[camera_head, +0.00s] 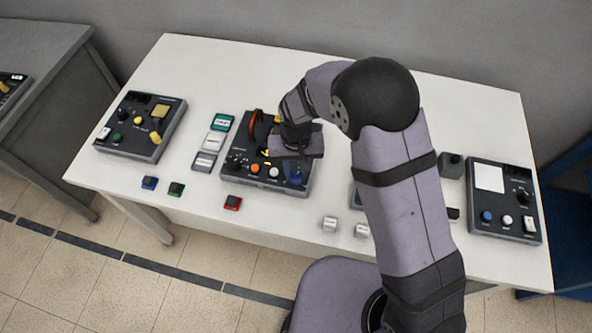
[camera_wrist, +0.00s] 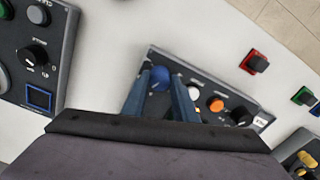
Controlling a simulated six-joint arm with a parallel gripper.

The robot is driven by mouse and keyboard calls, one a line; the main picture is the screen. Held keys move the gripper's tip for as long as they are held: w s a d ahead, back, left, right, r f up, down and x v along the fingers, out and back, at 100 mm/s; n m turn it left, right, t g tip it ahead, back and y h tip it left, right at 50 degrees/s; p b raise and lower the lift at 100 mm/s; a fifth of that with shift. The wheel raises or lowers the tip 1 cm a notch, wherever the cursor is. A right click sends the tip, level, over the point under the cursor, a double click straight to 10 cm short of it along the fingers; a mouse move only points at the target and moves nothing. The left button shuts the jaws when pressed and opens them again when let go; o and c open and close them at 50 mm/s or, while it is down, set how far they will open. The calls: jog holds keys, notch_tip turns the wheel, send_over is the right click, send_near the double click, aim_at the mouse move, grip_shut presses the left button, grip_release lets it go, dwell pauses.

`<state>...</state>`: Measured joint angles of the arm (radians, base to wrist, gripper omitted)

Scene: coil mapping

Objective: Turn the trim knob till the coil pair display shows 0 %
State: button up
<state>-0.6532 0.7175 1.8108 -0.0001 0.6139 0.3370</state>
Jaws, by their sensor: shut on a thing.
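A dark control panel (camera_head: 235,178) lies in the middle of the white table, partly covered by my arm. In the wrist view, its round blue knob (camera_wrist: 159,78) sits at the panel's end, between the two blue-grey fingers of my gripper (camera_wrist: 158,97). The fingers are closed on the knob's sides. I cannot read whether this knob is labelled trim. The wrist hides part of the panel in the head view; a small yellow mark (camera_head: 266,152) shows beside it, but no display reading can be made out.
The same panel carries an orange button (camera_head: 254,168), a white button (camera_head: 274,171) and a black knob (camera_wrist: 240,116). Another panel (camera_head: 120,142) stands left and one (camera_head: 478,222) right. Loose red (camera_head: 232,203), green (camera_head: 176,189) and blue (camera_head: 149,183) switches lie near the front edge.

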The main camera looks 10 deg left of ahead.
aim_at(296, 174)
jog(key=m, duration=0.6)
jog(key=shift+m, duration=0.3)
jog(key=shift+w, duration=0.1)
dwell(0.3)
jog(key=o, duration=1)
jog(key=shift+o, duration=0.2)
jog(key=shift+r+b, duration=1.2)
jog(key=shift+r, duration=2.5)
